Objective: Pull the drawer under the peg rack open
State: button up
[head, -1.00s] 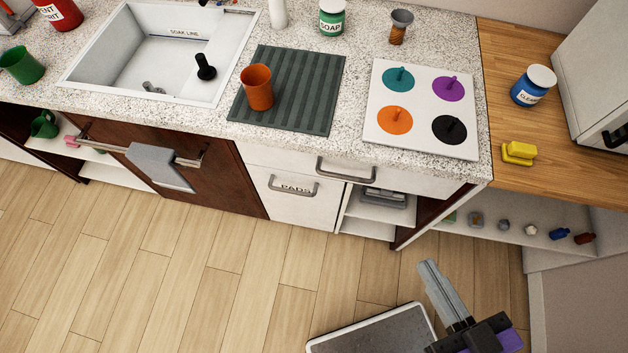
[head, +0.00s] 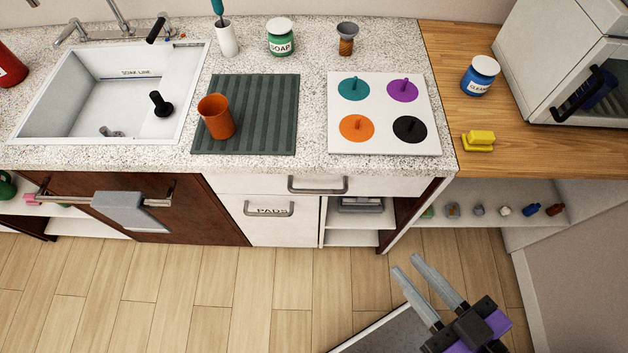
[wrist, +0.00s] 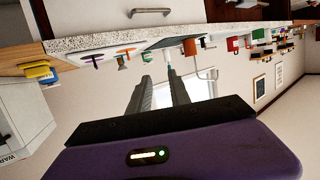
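The peg rack (head: 340,139) is a white board on the counter with teal, purple, orange and black discs and pegs. Under it is a wide white drawer (head: 250,184), flush with the cabinet front and shut. Its grey bar handle (head: 317,186) also shows at the top of the wrist view (wrist: 151,12). My gripper (head: 404,263) is in front of the cabinet, to the right of and closer to me than the handle. Its fingers are apart with nothing between them, and touch nothing. The wrist view also shows my gripper (wrist: 157,74) with a gap between the fingers.
A white PADS front (head: 270,228) with its own handle is below the drawer. An open shelf (head: 350,238) is beside it. An orange cup (head: 216,117) stands on a ribbed mat (head: 267,110).

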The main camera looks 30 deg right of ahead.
aim_at(320, 190)
jog(key=shift+o, duration=0.5)
jog(key=shift+n+t+y, duration=0.4)
jog(key=shift+t+y, duration=0.2)
jog(key=w, duration=0.1)
jog(key=w+a, duration=0.2)
jog(key=shift+w+f+b, duration=0.2)
jog(key=shift+w+b, duration=0.1)
jog(key=shift+b, duration=0.1)
jog(key=w+a+f+n+g+b, duration=0.2)
jog(key=w+a+f+n, duration=0.4)
jog(key=f, duration=0.3)
jog(key=w+a+f+n+g+b, duration=0.1)
jog(key=w+a+f+n, duration=0.35)
jog(key=w+f, duration=0.4)
jog(key=w+d+h, duration=0.3)
jog(key=d, duration=0.1)
jog(key=w+d+f+h, duration=0.1)
jog(key=w+d+h, duration=0.2)
jog(key=d, duration=0.1)
jog(key=w+d+f+h, duration=0.1)
jog(key=w+d+h, duration=0.2)
jog(key=d, duration=0.1)
jog(key=shift+w+d+f+n+p, duration=0.1)
jog(key=shift+w+f+n+p, duration=0.15)
jog(key=shift+w+p, duration=0.05)
